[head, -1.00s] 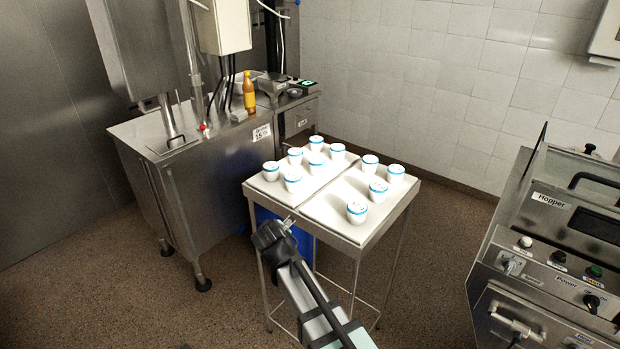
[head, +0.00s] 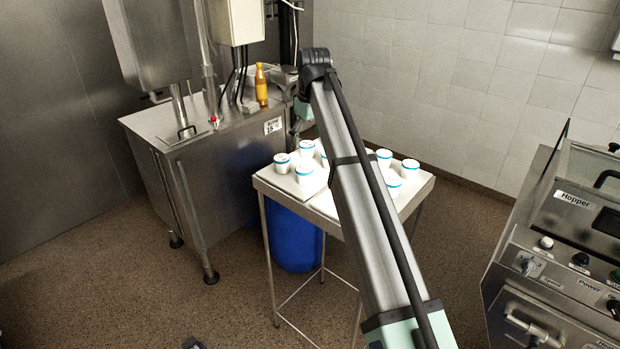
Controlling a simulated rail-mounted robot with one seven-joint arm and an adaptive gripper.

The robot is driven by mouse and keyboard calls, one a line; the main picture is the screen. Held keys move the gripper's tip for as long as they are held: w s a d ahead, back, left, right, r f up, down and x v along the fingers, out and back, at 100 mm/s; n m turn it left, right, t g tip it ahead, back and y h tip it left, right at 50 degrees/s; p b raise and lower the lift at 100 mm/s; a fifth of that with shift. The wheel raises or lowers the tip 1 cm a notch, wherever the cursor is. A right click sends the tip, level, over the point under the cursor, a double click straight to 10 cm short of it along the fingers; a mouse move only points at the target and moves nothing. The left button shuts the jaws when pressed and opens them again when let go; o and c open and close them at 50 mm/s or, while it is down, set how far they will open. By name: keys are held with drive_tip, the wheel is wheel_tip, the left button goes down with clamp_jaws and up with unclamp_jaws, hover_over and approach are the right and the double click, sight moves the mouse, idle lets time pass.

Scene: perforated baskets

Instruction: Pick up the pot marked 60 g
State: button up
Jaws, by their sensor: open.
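Several small white pots with blue rims stand on a small table (head: 268,183). On its left side I see a front-left pot (head: 282,163), a pot behind it (head: 307,148) and a nearer pot (head: 304,175); another is partly covered by my arm. On the right are a back pot (head: 384,157), a far-right pot (head: 410,168) and a nearer pot (head: 393,187). The lid markings are too small to read, so I cannot tell which is 60 g. My gripper (head: 296,136) is open, small and partly unclear, by the table's back left edge, holding no visible pot.
My arm crosses the table and hides its middle. A steel machine (head: 150,125) with an orange bottle (head: 261,86) stands left. A blue bin (head: 294,240) is under the table. A control panel labelled Hopper (head: 572,200) stands right.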

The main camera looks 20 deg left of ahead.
wheel_tip(320, 180, up, 3)
drive_tip(key=w, duration=0.1)
drive_tip(key=p, duration=0.4)
approach(305, 169)
drive_tip(key=shift+g, duration=0.4)
drive_tip(key=f, duration=0.2)
drive_tip(key=w+f, duration=0.1)
drive_tip(key=f, duration=0.3)
drive_tip(key=shift+w+a, duration=0.25)
drive_tip(key=shift+a, duration=0.15)
drive_tip(key=shift+a+f+p, duration=0.2)
drive_tip(key=shift+f+p, duration=0.3)
drive_tip(key=shift+f, duration=0.75)
drive_tip(key=shift+a+f+p, duration=0.15)
drive_tip(key=shift+f+p, duration=0.35)
drive_tip(key=shift+f, duration=0.8)
drive_tip(key=c, duration=1.3)
